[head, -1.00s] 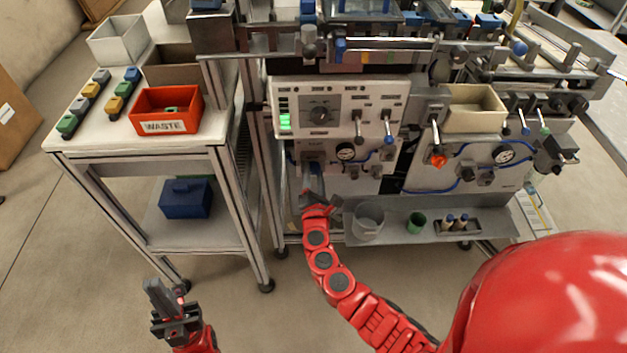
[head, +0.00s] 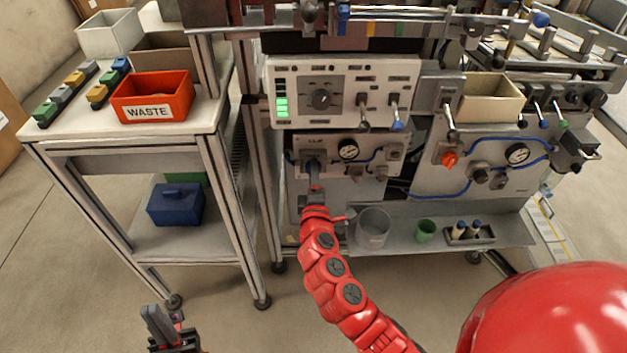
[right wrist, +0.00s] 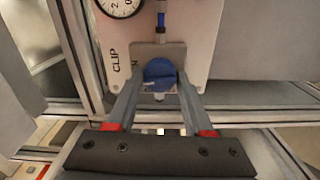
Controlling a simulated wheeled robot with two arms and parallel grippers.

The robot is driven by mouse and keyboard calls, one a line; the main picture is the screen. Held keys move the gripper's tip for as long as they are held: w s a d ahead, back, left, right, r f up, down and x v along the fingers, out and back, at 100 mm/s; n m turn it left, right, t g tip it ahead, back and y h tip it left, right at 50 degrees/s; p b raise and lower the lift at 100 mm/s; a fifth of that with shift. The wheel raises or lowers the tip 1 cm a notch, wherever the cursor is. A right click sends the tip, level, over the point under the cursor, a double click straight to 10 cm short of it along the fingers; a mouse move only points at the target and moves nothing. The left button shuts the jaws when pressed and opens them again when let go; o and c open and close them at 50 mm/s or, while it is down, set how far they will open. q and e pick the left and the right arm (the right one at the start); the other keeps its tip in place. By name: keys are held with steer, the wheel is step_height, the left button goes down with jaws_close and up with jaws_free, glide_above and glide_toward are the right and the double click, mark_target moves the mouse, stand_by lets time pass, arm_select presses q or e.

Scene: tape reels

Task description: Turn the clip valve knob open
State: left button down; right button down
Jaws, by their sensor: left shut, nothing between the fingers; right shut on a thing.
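The clip valve knob is a round blue knob (right wrist: 159,72) on a grey plate under the CLIP label, seen in the right wrist view. My right gripper (right wrist: 160,84) has one finger on each side of the knob and is shut on it. In the head view my right gripper (head: 314,176) reaches up to the lower left of the valve panel (head: 337,147) and mostly hides the knob. A small white mark shows low on the knob. My left gripper (head: 158,322) is shut and empty at the bottom left, away from the panel.
A gauge (head: 348,149) and blue tubing sit right of the knob. A control box (head: 340,92) with levers is above. Below is a shelf (head: 400,238) with a clear beaker (head: 373,228) and a green cup (head: 425,231). A red WASTE bin (head: 152,97) stands on the left cart.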

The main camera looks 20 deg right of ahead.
steer(key=shift+f+m+b, duration=0.1)
steer(key=shift+m+b, duration=0.35)
steer(key=shift+m, duration=0.15)
steer(key=shift+c, duration=1.5)
jaws_free()
steer(key=shift+s, duration=0.1)
steer(key=v, duration=1.7)
steer(key=shift+a, duration=0.1)
